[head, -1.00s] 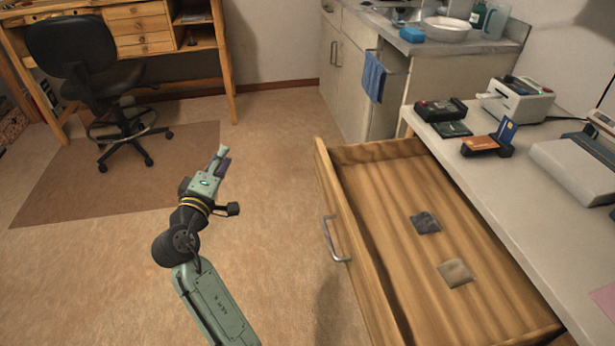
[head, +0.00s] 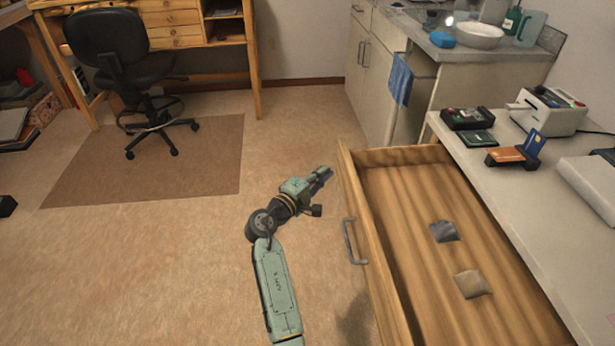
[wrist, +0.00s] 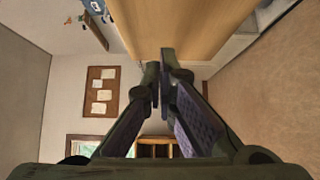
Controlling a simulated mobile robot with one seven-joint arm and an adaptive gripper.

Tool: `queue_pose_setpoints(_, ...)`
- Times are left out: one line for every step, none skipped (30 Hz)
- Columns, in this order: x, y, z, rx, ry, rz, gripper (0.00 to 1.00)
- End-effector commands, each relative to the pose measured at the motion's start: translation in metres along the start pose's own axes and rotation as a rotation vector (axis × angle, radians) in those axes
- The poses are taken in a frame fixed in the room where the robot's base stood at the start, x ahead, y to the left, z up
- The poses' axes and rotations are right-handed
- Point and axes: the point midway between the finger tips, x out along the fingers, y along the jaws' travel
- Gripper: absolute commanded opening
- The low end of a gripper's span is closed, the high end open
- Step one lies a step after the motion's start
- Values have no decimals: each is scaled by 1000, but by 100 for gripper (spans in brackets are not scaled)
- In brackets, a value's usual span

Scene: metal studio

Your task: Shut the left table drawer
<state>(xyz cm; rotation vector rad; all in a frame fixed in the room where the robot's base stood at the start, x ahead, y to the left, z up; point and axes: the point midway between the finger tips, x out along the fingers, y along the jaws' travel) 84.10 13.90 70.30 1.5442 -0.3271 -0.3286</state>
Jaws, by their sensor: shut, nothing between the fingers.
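The wooden table drawer (head: 400,240) is pulled far out from under the light table top (head: 515,190) in the head view. Its front panel faces left and bears a grey metal handle (head: 352,242). Two small flat packets, one dark (head: 445,231) and one tan (head: 472,284), lie inside it. My gripper (head: 325,174) is just left of the drawer front, near its far end, fingers pointing toward the panel. In the wrist view my gripper (wrist: 161,80) is shut and empty, with the wooden panel (wrist: 185,25) close ahead. I cannot tell whether the fingertips touch it.
A card reader (head: 515,153), a black device (head: 467,118) and a label printer (head: 545,108) stand on the table top. A cabinet with a blue towel (head: 400,80) is beyond the drawer. An office chair (head: 125,70) stands at the back left. The floor (head: 150,270) left of my arm is clear.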

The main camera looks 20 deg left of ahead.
Motion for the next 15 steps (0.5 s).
queue_pose_setpoints(5,2,6,0,-2,-1,0)
queue_pose_setpoints(7,2,8,0,-1,0,0)
queue_pose_setpoints(10,2,10,0,0,0,0)
queue_pose_setpoints(11,2,11,0,0,0,0)
queue_pose_setpoints(12,2,13,0,0,0,0)
queue_pose_setpoints(14,1,14,1,1,0,0)
queue_pose_setpoints(14,1,15,1,1,0,0)
queue_pose_setpoints(15,1,15,1,2,0,0)
queue_pose_setpoints(15,1,16,1,2,0,0)
queue_pose_setpoints(16,0,16,1,2,0,0)
queue_pose_setpoints(16,0,16,1,2,0,0)
queue_pose_setpoints(16,0,16,1,2,0,0)
queue_pose_setpoints(16,0,16,1,2,0,0)
queue_pose_setpoints(15,0,16,1,2,0,0)
queue_pose_setpoints(15,0,16,1,2,0,0)
